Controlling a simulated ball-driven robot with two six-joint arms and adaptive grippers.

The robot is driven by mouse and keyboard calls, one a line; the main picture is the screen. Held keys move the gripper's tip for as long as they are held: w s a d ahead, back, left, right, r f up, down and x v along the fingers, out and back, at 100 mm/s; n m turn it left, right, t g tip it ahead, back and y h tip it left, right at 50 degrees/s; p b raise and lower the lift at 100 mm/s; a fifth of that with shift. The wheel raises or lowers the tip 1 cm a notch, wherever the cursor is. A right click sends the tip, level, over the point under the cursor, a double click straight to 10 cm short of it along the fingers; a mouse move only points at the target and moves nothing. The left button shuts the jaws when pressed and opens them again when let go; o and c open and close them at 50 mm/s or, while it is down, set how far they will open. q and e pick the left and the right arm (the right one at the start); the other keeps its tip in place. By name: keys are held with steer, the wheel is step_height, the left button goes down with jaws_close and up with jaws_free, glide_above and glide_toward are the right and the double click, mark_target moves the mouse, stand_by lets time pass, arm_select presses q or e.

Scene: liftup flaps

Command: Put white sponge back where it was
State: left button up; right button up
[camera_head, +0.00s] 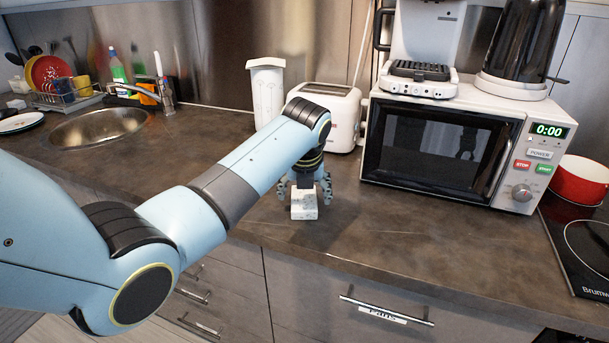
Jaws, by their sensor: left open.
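The white sponge (304,205) is a small pale block on the dark countertop, in front of the toaster and left of the microwave. My left gripper (304,188) points down right at the sponge, with its fingers spread to either side of the block's far part. The gripper is open. I cannot tell whether the fingers touch the sponge. My right gripper is not in view.
A white toaster (325,117) and a white canister (266,92) stand behind the gripper. A microwave (440,145) is to the right, with a red pot (579,180) beyond it. The sink (98,128) is at left. Counter in front of the microwave is clear.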

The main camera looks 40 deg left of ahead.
arm_select(q)
steer(key=v, duration=0.8)
steer(key=shift+r, duration=0.3)
steer(key=shift+s, duration=0.1)
